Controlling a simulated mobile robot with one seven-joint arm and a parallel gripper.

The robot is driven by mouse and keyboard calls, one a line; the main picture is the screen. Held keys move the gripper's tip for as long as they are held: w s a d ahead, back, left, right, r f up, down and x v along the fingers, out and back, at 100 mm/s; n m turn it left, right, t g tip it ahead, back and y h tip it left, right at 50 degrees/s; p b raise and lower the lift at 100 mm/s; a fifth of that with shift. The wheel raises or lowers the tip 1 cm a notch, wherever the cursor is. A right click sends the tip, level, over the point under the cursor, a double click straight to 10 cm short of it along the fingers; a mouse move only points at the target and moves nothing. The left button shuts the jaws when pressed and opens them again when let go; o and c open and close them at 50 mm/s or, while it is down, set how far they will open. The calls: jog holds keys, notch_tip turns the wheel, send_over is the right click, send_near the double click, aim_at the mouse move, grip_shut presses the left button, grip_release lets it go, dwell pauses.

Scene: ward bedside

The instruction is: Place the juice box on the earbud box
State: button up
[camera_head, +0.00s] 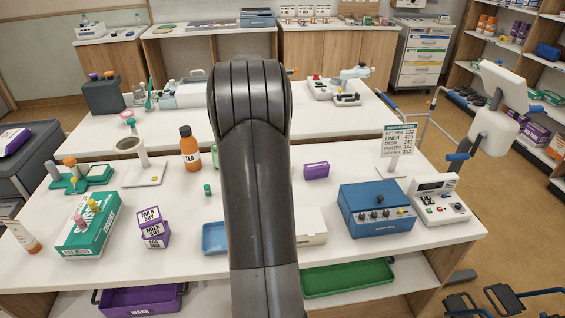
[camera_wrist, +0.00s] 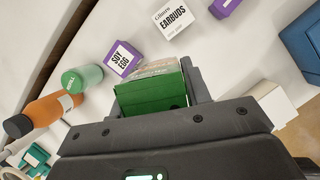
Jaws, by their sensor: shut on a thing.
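My gripper (camera_wrist: 155,88) is shut on a green box with a pale, printed top, which I take to be the juice box (camera_wrist: 150,97); its lettering is too small to read. One finger shows along each side of it in the wrist view. The white earbud box (camera_wrist: 172,28), lettered EARBUDS, lies beyond the held box at the top of the wrist view, apart from it in the picture. I cannot tell the height of the held box above the table. In the head view my arm hides the gripper, the held box and the earbud box.
A purple SOY EGG box (camera_wrist: 122,58), a green bottle (camera_wrist: 82,78) and an orange tea bottle (camera_head: 190,150) stand close by on the left. A purple box (camera_head: 316,170) and a blue device (camera_head: 377,212) are on the right. A blue tray (camera_head: 215,239) lies near the front edge.

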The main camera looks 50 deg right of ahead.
jog(key=s+d+r+m+g, duration=0.1)
jog(key=s+d+r+m, duration=0.15)
jog(key=s+d, duration=0.85)
jog(key=shift+w+a+f, duration=0.35)
jog(key=shift+w+f, duration=1.3)
jog(key=shift+f, duration=0.3)
jog(key=shift+w+a+f, duration=0.3)
jog(key=shift+w+f, duration=1.4)
jog(key=shift+f, duration=0.25)
jog(key=shift+w+a+f, duration=0.35)
jog(key=shift+w+f, duration=1.3)
jog(key=shift+f, duration=0.3)
jog(key=o, duration=1.1)
jog(key=shift+f, duration=0.15)
jog(key=v, duration=1.2)
jog(key=shift+a, duration=0.2)
